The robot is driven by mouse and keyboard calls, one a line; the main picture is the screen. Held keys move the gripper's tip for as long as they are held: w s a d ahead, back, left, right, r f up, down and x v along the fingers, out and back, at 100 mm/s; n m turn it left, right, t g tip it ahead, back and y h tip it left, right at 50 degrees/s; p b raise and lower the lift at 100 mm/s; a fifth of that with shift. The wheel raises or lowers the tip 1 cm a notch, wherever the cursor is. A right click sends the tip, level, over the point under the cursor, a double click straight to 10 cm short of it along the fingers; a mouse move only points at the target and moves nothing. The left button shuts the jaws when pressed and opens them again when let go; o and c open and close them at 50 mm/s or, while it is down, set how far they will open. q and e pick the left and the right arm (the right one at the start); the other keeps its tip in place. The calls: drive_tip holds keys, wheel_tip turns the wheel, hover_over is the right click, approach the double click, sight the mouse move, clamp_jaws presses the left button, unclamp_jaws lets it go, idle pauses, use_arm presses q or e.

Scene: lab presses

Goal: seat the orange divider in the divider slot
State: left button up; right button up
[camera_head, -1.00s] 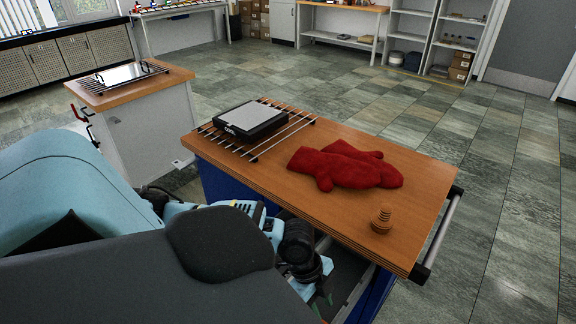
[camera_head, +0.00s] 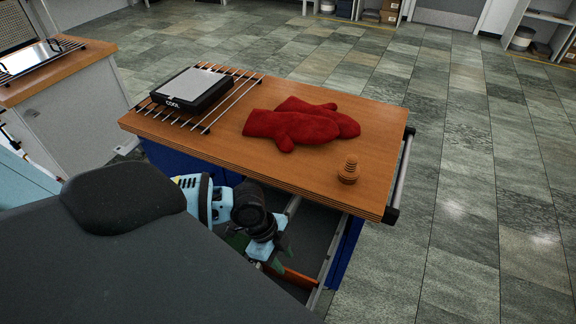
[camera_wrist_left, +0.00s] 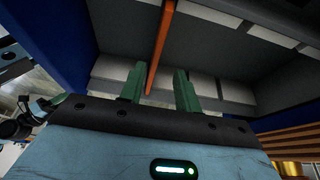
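The orange divider (camera_head: 298,279) is a thin strip inside the open drawer, partly hidden by my left arm in the head view. In the left wrist view the divider (camera_wrist_left: 161,45) runs edge-on down to the gap between the green fingers, nearer the left finger. My left gripper (camera_head: 270,250) is low over the drawer; in its wrist view the gripper (camera_wrist_left: 160,88) is open. I cannot tell whether the divider is between the fingertips or beyond them. Pale slot-like marks (camera_wrist_left: 235,92) line the drawer's wall.
The open drawer (camera_head: 316,226) lies under a wooden worktop (camera_head: 225,150). On the top are red mitts (camera_head: 300,125), a small wooden stacked piece (camera_head: 348,171), and a black-edged plate marked COOL (camera_head: 192,90) on a wire rack (camera_head: 235,98). A rail (camera_head: 403,172) edges the right side.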

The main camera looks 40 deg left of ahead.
sight(288, 273)
use_arm(q)
drive_tip(key=shift+s+x, duration=0.2)
drive_tip(key=shift+x, duration=1.2)
drive_tip(key=shift+s+x, duration=0.2)
drive_tip(key=shift+x, duration=1.25)
drive_tip(key=shift+c, duration=0.4)
clamp_jaws()
